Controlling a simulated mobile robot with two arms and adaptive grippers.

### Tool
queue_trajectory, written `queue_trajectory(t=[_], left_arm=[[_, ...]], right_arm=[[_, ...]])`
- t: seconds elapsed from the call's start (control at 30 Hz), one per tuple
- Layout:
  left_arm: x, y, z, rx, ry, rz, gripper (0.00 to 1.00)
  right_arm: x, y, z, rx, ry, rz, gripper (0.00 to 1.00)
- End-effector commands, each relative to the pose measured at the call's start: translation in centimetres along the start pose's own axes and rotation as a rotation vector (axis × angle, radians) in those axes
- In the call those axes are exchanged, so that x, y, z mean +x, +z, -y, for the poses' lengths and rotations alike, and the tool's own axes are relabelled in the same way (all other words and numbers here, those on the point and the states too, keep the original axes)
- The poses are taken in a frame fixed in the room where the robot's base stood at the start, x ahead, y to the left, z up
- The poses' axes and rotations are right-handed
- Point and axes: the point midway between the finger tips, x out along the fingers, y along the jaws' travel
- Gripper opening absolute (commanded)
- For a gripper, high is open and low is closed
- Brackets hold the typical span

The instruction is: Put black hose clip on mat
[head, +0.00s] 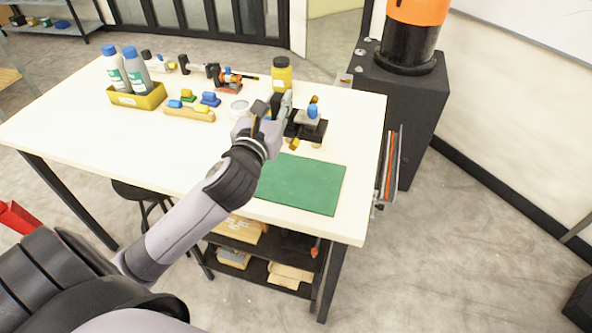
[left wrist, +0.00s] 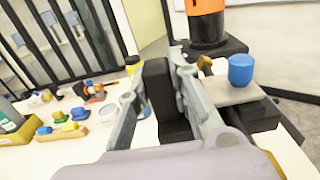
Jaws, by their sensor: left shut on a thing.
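My left gripper (head: 276,108) is above the far right part of the white table, beyond the mat. It is shut on a black block-like piece, which I take to be the black hose clip (left wrist: 158,92), between the two grey fingers in the left wrist view. In the head view the clip is largely hidden by the hand. The green mat (head: 300,184) lies flat at the table's near right, with its visible top bare. My forearm covers its left edge. My right gripper is not in view.
A black fixture with a pale block and blue knob (head: 312,111) stands just right of my gripper. A yellow bottle (head: 281,75) stands behind. Coloured clips on a wooden rack (head: 190,113) and two grey bottles in a yellow tray (head: 138,100) are farther left.

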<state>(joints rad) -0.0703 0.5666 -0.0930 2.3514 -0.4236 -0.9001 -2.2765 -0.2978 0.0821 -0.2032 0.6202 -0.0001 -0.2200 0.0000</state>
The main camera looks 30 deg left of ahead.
Motion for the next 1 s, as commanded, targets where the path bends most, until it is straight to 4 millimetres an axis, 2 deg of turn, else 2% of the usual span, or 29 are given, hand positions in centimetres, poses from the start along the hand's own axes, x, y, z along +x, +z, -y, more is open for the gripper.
queue_trajectory(t=[0.03, 0.17, 0.33, 0.43, 0.63, 0.83, 1.0], left_arm=[[0.0, -2.1, 0.0, -0.005, 0.003, -0.008, 0.0], [-0.1, -5.6, 0.0, -0.004, 0.002, -0.006, 0.0], [0.0, -9.8, 0.0, -0.004, 0.002, -0.005, 0.0], [0.0, -11.3, 0.0, -0.003, 0.001, -0.003, 0.0], [0.0, -12.9, 0.0, -0.002, 0.0, -0.001, 0.0], [0.0, -16.0, 0.0, -0.003, 0.001, -0.001, 0.0], [0.0, -16.5, 0.0, -0.001, -0.002, 0.001, 0.0]], right_arm=[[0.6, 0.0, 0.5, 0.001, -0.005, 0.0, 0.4], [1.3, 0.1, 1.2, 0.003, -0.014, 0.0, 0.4], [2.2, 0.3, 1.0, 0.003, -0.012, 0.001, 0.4], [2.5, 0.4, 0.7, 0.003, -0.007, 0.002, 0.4], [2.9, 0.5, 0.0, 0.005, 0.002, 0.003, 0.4], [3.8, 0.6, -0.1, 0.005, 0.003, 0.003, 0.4], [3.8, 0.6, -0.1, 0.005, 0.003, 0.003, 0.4]])
